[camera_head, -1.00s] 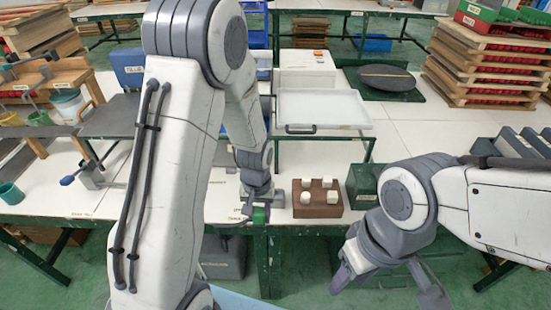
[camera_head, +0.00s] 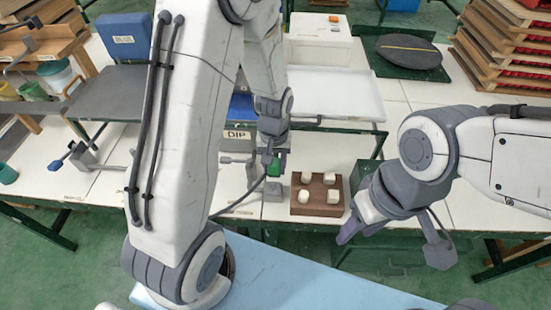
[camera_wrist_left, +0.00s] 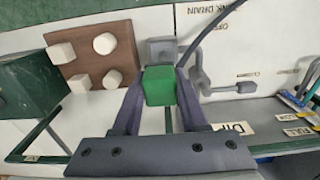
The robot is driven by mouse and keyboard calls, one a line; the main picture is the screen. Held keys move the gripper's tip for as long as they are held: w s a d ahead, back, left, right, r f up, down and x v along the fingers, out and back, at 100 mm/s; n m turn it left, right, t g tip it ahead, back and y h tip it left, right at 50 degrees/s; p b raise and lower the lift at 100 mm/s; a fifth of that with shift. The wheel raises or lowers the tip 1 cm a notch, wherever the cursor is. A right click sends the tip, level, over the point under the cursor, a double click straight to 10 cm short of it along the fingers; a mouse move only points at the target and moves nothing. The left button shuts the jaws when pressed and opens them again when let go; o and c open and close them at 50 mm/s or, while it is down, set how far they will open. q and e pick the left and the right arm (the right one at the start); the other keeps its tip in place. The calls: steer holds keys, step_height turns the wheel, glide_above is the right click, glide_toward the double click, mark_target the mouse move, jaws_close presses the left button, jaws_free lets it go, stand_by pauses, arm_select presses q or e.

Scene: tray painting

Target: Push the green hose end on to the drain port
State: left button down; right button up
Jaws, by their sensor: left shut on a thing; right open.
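The green hose end (camera_head: 274,168) is in my left gripper (camera_head: 272,160), above the white table left of the brown block. In the left wrist view the green hose end (camera_wrist_left: 159,86) sits between the two fingers of the left gripper (camera_wrist_left: 160,92). A dark hose (camera_wrist_left: 215,28) runs away to the upper right there. A grey block (camera_wrist_left: 162,48) shows just beyond the green end; I cannot tell whether it is the drain port or whether they touch. A "TANK DRAIN" label and a grey pipe with a lever (camera_wrist_left: 200,75) are beside it. My right gripper (camera_head: 392,242) is open and empty near the table's front edge.
A white tray (camera_head: 335,98) stands on a green frame behind. A "DIP" sign (camera_head: 237,135) is near the left wrist. Stacked wooden trays (camera_head: 500,60) stand at the back right.

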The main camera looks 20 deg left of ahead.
mark_target(273, 184)
arm_select(q)
steer(key=shift+a+f+b, duration=0.15)
steer(key=shift+f+b, duration=0.3)
steer(key=shift+f, duration=0.05)
steer(key=shift+a+f+b, duration=0.15)
steer(key=shift+f+b, duration=0.25)
steer(key=shift+f, duration=0.1)
step_height(273, 184, down, 2)
steer(key=shift+f+b, duration=0.15)
steer(key=shift+b, duration=1)
steer(key=shift+f, duration=0.5)
steer(key=shift+s, duration=0.15)
steer(key=shift+f+b, duration=0.8)
steer(key=shift+f, duration=0.4)
jaws_free()
steer(key=shift+r, duration=0.15)
